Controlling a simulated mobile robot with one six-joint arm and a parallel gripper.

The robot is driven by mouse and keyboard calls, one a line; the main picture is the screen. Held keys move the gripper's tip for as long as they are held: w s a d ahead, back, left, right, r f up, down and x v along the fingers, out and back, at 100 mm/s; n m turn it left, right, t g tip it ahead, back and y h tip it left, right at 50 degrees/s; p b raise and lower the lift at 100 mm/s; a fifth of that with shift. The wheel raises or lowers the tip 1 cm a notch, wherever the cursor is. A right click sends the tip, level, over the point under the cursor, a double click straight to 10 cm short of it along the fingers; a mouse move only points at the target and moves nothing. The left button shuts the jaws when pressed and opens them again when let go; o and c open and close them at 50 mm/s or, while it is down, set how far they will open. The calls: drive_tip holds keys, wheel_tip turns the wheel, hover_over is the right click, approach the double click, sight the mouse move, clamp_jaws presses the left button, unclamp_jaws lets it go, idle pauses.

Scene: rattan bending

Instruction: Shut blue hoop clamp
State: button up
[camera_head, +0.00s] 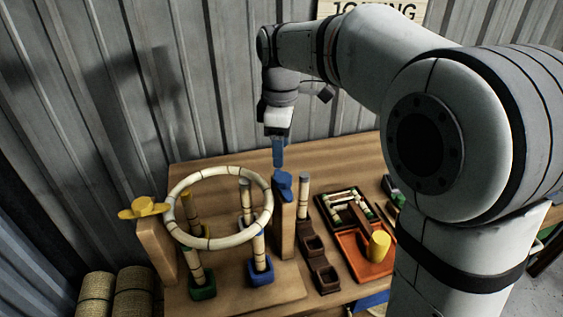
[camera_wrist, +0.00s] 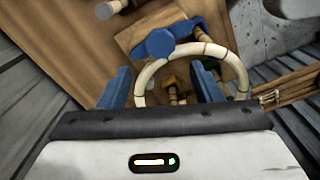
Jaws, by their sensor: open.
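The blue hoop clamp (camera_head: 284,183) sits on top of the right wooden post (camera_head: 284,230). In the wrist view the clamp (camera_wrist: 155,43) lies just beyond the rattan hoop's upper edge. The pale hoop (camera_head: 232,240) with dark bands rests level across the posts, its right side close to the blue clamp. Whether the clamp grips the hoop, I cannot tell. My gripper (camera_head: 278,163) points down just above the blue clamp; contact is unclear. In the wrist view my blue fingers (camera_wrist: 165,84) are apart, with the hoop seen between them and nothing held.
A yellow clamp (camera_head: 145,208) tops the left wooden post (camera_head: 158,250). Upright rattan pegs stand in green and blue (camera_head: 261,272) bases under the hoop. Dark brown cups (camera_head: 318,262), an orange tray (camera_head: 352,248) and a yellow cylinder (camera_head: 379,246) are on the right. A metal wall is behind.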

sight(280, 176)
wheel_tip(280, 176, down, 8)
drive_tip(key=shift+w+a+r+p, duration=0.1)
drive_tip(key=shift+r+p, duration=0.1)
drive_tip(key=shift+p, duration=0.2)
drive_tip(key=c, duration=0.9)
drive_tip(key=shift+c, duration=0.5)
